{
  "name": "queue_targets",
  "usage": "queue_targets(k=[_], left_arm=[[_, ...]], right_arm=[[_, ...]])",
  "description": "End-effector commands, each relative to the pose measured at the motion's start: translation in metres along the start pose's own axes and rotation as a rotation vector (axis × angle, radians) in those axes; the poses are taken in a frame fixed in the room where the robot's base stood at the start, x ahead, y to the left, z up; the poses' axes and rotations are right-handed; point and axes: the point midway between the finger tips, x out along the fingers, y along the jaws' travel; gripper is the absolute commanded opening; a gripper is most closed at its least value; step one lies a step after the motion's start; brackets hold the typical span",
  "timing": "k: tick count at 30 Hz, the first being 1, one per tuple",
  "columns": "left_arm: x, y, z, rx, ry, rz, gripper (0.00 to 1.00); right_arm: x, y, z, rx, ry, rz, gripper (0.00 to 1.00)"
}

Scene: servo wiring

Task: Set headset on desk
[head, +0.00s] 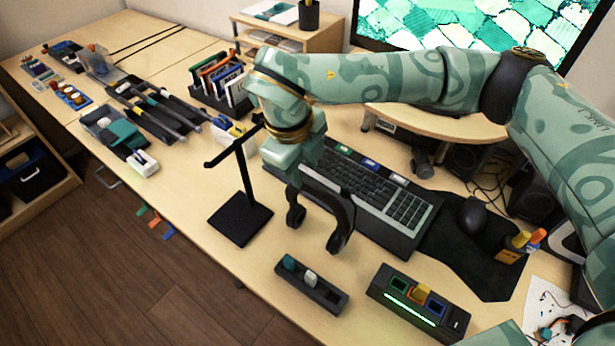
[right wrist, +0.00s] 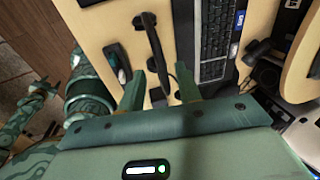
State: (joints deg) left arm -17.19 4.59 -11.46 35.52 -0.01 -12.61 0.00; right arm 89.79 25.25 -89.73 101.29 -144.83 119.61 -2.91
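The black headset (head: 345,205) is an arch with two ear cups, upright at the front edge of the keyboard. Its cups point down and seem to touch the desk, though contact is hard to tell. In the right wrist view the headset (right wrist: 155,50) shows as a dark band between my green fingers. My right gripper (head: 302,178) is above the headset's band. In the right wrist view its fingertips (right wrist: 159,72) stand apart, with a gap on both sides of the band. The desk (head: 190,225) is pale wood.
An empty black T-shaped stand (head: 240,215) is left of the headset. A small black tray (head: 322,298) and a lit black box (head: 418,310) lie in front. The keyboard (head: 375,195) is behind, with a mouse (head: 472,215) to its right. Bare desk lies between stand and tray.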

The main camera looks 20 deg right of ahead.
Motion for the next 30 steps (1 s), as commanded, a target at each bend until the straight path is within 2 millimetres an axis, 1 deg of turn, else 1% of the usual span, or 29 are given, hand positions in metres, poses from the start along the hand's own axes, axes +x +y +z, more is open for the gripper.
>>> queue_targets(k=[1, 3, 6, 9, 12, 30], left_arm=[[-0.005, -0.001, -0.002, 0.000, 0.004, -0.001, 0.51], [-0.008, -0.001, -0.003, 0.000, 0.007, -0.002, 0.51], [-0.011, -0.001, -0.004, 0.000, 0.009, -0.003, 0.51], [-0.012, -0.001, -0.004, 0.001, 0.010, -0.003, 0.51], [-0.012, -0.001, -0.004, 0.001, 0.010, -0.003, 0.51], [-0.012, 0.000, -0.007, -0.001, 0.013, -0.001, 0.51]], right_arm=[[-0.016, -0.001, 0.000, -0.001, -0.005, -0.005, 0.34], [-0.030, -0.001, 0.001, -0.001, -0.005, -0.004, 0.34], [-0.044, 0.000, 0.000, -0.001, -0.003, -0.002, 0.34], [-0.053, 0.000, 0.000, -0.001, -0.001, -0.001, 0.34], [-0.055, 0.000, 0.000, -0.001, 0.000, 0.000, 0.34], [-0.055, 0.001, 0.000, -0.001, 0.000, 0.001, 0.34]])
